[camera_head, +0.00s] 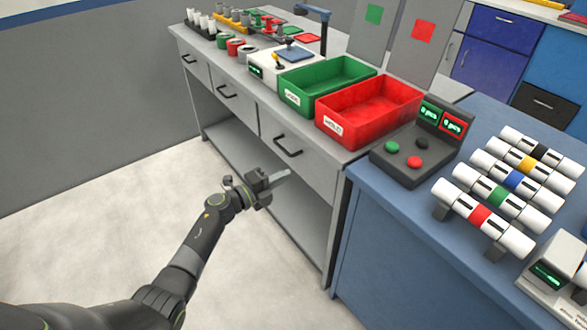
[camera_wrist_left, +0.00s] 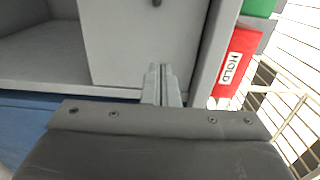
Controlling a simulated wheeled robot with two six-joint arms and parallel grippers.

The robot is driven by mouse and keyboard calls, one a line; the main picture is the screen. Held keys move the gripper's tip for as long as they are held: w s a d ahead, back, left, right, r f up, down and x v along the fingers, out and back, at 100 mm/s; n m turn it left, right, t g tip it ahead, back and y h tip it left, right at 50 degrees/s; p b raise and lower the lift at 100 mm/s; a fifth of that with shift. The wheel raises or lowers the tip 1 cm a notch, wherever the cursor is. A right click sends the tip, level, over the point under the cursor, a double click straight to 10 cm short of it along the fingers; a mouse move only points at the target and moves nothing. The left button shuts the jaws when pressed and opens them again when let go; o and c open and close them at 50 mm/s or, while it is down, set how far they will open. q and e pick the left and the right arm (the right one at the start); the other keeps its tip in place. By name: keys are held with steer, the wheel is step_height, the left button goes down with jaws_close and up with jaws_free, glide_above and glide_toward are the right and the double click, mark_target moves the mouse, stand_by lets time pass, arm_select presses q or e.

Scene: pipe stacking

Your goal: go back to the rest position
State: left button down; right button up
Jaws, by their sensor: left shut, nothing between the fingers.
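My left gripper (camera_head: 280,177) is shut and empty in the head view. It hangs in the air in front of the grey workbench (camera_head: 222,113), below the level of its top. In the left wrist view its two fingers (camera_wrist_left: 160,80) lie together, with the bench's grey front behind them. My left arm comes in from the lower left over the pale floor. My right gripper shows in neither view.
A green bin (camera_head: 323,79) and a red bin (camera_head: 372,112) stand on the bench. A button console (camera_head: 413,152) sits beside them. On the blue table (camera_head: 400,250) several white pipes with coloured bands lie on a rack. The floor (camera_head: 110,200) at left is clear.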

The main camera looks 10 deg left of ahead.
arm_select(q)
steer(key=s+a+f+n+g+y+p, duration=0.1)
steer(key=s+a+f+n+y+p, duration=0.1)
steer(key=s+a+f+n+y, duration=0.35)
steer(key=s+a+f+n+y+p, duration=0.2)
steer(key=s+a+f+n+p, duration=0.15)
steer(key=s+f+n, duration=0.4)
steer(key=s+a+f+n+g+y+p, duration=0.15)
steer(key=s+a+f+n+y, duration=0.3)
steer(key=s+f, duration=0.45)
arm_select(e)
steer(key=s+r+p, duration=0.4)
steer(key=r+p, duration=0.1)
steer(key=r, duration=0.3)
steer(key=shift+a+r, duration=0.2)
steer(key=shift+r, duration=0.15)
arm_select(q)
steer(key=s+f+n+g, duration=0.3)
steer(key=s, duration=0.9)
steer(key=s+f+n+g, duration=0.3)
steer(key=s+f, duration=0.1)
steer(key=s, duration=0.8)
steer(key=s+f+n+g, duration=0.3)
steer(key=s+g, duration=0.1)
steer(key=s, duration=0.8)
steer(key=shift+s+d+f+y, duration=0.15)
steer(key=shift+d+f+y, duration=0.15)
steer(key=shift+d+f, duration=0.1)
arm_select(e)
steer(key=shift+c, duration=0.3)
